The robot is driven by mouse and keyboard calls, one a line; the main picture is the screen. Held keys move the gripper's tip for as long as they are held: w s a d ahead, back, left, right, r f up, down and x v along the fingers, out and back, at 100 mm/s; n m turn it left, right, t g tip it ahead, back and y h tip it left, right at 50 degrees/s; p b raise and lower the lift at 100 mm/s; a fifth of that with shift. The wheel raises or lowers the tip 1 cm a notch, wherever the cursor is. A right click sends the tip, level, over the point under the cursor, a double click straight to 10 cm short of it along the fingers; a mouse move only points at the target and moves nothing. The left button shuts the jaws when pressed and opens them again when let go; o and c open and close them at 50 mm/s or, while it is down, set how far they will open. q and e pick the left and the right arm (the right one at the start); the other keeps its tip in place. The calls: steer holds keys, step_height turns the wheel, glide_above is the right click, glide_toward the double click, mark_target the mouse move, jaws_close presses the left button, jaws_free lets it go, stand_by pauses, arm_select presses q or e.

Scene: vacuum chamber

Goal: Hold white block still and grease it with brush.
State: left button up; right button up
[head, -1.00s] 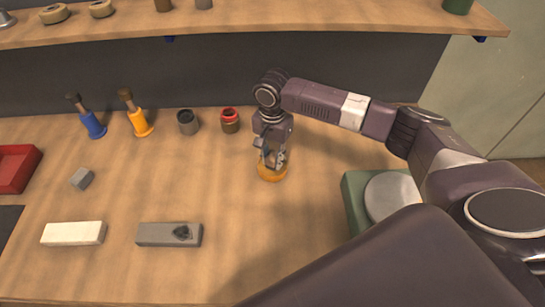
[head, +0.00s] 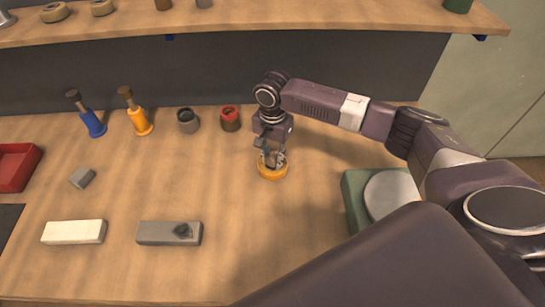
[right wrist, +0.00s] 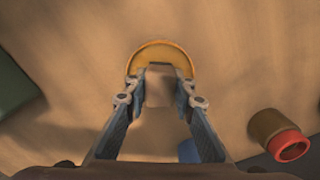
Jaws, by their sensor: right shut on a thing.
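A white block (head: 73,232) lies at the front left of the bench, with no gripper near it. My right gripper (head: 272,160) points down at mid-bench, shut on an orange round-based thing (head: 272,173). In the right wrist view the fingers (right wrist: 161,92) stand either side of a brownish upright part, with the orange rim (right wrist: 160,47) beyond. I cannot tell for sure whether this thing is the brush. It appears to rest on the bench. My left gripper is not in view.
A grey block (head: 155,233) with a dark patch lies right of the white block. Blue (head: 93,122) and orange (head: 138,120) handled tools, a grey cup (head: 187,121) and a red-topped can (head: 230,119) stand behind. A green-based round plate (head: 352,200) is right.

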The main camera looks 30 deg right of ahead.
mark_target(272, 155)
steer(key=shift+s+f+p, duration=0.15)
steer(key=shift+p, duration=0.4)
stand_by(1.9)
step_height(272, 155, up, 7)
steer(key=p, duration=0.9)
steer(key=shift+r, duration=0.2)
steer(key=shift+a, duration=0.1)
stand_by(0.5)
